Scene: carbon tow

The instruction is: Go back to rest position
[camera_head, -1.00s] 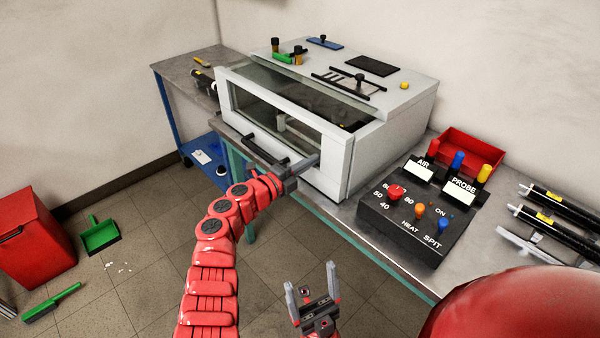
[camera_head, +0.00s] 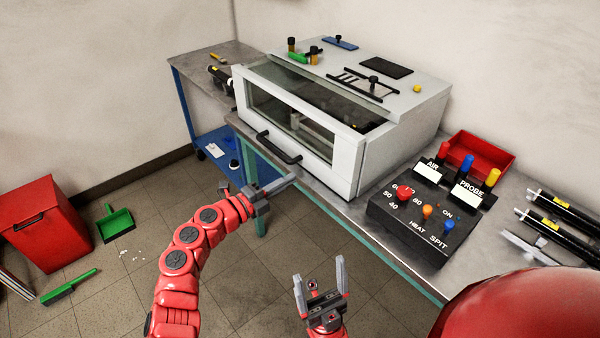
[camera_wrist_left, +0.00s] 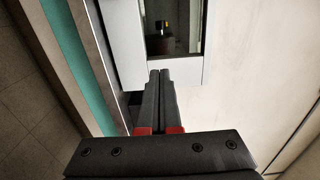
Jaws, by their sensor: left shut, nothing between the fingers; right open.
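My left gripper (camera_head: 282,184) is shut and empty, just in front of the white oven-like machine and below its black door handle (camera_head: 279,148). A gap shows between the fingers and the handle in the head view. In the left wrist view the shut fingers (camera_wrist_left: 160,80) point toward the machine's white front (camera_wrist_left: 125,45). My right gripper (camera_head: 321,274) is open and empty, pointing up over the floor at the lower middle of the head view.
The machine (camera_head: 350,155) stands on a grey bench (camera_head: 325,195) with a green frame. A control box (camera_head: 410,225) and red tray (camera_head: 492,150) sit to its right. A red bin (camera_head: 40,225), green dustpan (camera_head: 114,222) and brush (camera_head: 70,287) are on the floor at left.

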